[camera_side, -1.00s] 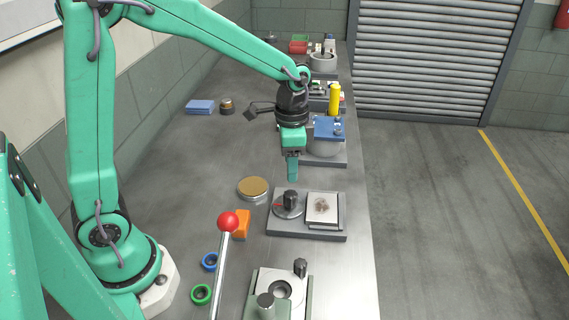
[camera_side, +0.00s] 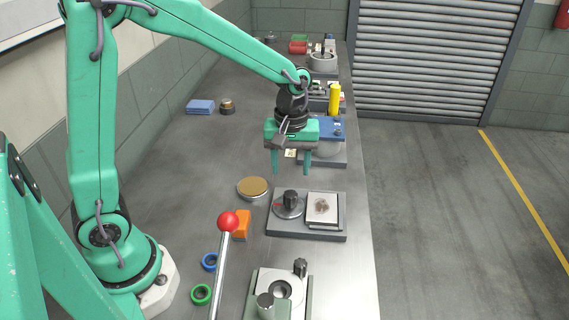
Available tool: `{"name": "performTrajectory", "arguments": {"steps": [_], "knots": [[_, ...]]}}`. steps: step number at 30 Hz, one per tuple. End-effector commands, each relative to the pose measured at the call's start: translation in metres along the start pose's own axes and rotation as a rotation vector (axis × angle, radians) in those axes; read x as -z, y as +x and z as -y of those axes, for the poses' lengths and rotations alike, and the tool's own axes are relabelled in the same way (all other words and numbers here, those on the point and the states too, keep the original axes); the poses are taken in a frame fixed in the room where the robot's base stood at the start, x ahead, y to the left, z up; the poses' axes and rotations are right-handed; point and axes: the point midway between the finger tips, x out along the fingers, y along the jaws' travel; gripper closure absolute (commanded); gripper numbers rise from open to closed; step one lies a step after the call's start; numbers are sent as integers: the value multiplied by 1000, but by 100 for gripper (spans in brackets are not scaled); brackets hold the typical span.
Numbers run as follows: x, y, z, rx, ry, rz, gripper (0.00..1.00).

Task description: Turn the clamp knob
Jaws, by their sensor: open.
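A black knob (camera_side: 290,197) stands upright on a round grey dial with a red mark, at the left of a grey base plate (camera_side: 300,234). A square pale plate with a brown patch (camera_side: 322,206) sits to its right on the same base. A second dark knob (camera_side: 300,266) stands on a white and green fixture nearer the camera; I cannot tell by label which one is the clamp knob. My gripper (camera_side: 291,171) is open and empty, pointing down above the first knob, its two fingertips left and right of it and higher up. It touches nothing.
A red-balled lever (camera_side: 228,221) rises at the front. An orange block (camera_side: 242,223), a blue ring (camera_side: 209,261), a green ring (camera_side: 201,294) and a brown-topped disc (camera_side: 253,187) lie left of the base. A blue-topped pump (camera_side: 327,130) stands behind my gripper.

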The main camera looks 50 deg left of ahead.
Motion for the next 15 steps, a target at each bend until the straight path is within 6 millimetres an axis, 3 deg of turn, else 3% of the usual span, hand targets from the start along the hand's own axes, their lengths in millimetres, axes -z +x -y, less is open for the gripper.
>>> {"name": "performTrajectory", "arguments": {"steps": [15], "knots": [[0,4,0,1,-747,0,48]]}}
